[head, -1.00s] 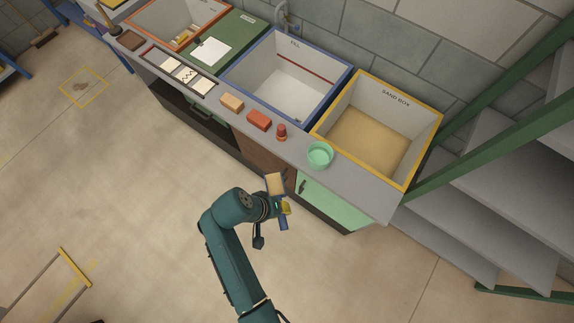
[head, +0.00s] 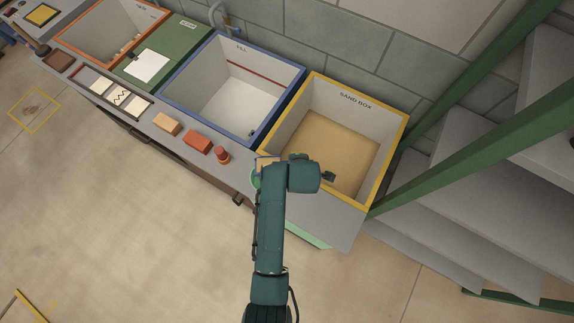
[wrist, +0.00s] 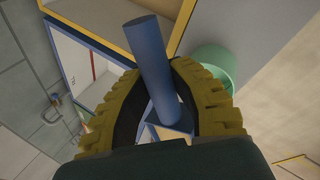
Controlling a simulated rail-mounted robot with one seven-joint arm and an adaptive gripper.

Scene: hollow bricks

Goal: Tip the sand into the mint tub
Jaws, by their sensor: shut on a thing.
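My gripper (wrist: 158,85), with yellow ridged fingers, is shut on the blue handle of a scoop (wrist: 155,50). Part of the scoop's blue box-shaped head shows below the handle in the wrist view. In the head view a small tan-filled part of the scoop (head: 266,162) shows left of my wrist, over the counter by the tub. The tan looks like sand; how level the scoop is I cannot tell. The mint tub (head: 255,181) stands on the counter, mostly hidden by my arm; it shows in the wrist view (wrist: 212,65) right of the fingers.
The yellow-rimmed sand box (head: 345,140) lies behind and right of my wrist. A blue-rimmed bin (head: 235,95) is left of it. A red-brown peg-like piece (head: 222,155), a red brick (head: 197,143) and a tan brick (head: 167,125) stand along the counter's front.

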